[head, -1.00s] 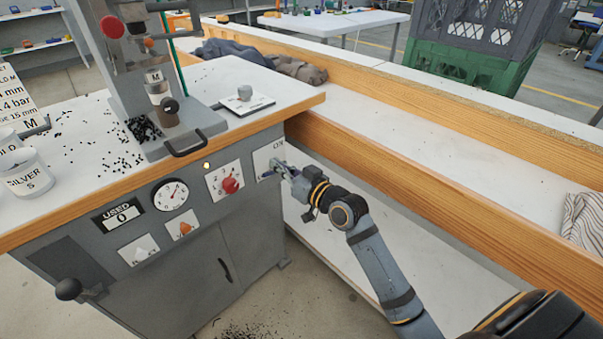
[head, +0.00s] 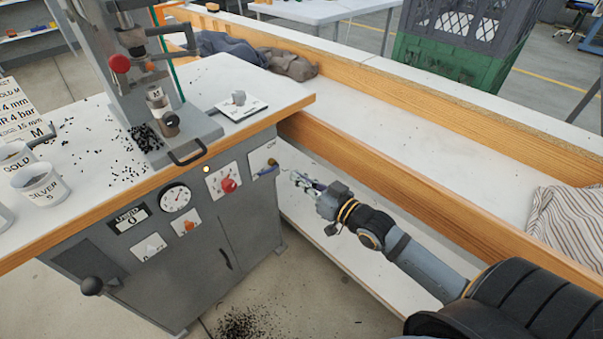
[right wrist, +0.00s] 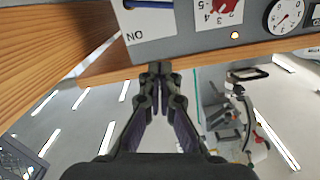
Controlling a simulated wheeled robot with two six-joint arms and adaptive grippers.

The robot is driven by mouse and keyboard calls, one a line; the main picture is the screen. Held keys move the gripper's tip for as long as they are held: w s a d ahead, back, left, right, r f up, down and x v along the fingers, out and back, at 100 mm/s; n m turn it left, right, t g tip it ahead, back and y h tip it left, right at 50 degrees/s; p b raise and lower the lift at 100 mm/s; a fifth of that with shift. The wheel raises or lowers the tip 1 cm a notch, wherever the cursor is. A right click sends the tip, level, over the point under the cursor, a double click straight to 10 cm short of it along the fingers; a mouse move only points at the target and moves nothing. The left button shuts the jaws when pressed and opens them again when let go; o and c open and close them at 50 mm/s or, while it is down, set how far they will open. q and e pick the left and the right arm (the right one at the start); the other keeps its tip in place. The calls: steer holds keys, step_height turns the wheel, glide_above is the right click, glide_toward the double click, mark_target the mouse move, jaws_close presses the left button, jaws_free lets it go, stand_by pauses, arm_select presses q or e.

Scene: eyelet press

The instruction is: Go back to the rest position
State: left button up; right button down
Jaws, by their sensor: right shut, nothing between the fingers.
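My right gripper (head: 297,178) is shut and empty. It hangs in the gap to the right of the press cabinet (head: 200,265), a little apart from the switch plate (head: 263,157) marked ON at the cabinet's right end. The switch lever (head: 267,168) on that plate shows free of my fingers. In the right wrist view the closed fingers (right wrist: 160,70) point at the cabinet front, with the plate (right wrist: 150,25) upside down just beyond them. My left gripper is not in view.
A wood-edged bench (head: 400,187) runs behind my right arm, with a striped cloth (head: 570,228) on it. Black bits are scattered there.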

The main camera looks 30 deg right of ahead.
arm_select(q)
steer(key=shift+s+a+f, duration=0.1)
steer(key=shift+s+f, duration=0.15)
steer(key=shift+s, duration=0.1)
arm_select(e)
steer(key=shift+s, duration=0.15)
steer(key=shift+d, duration=0.1)
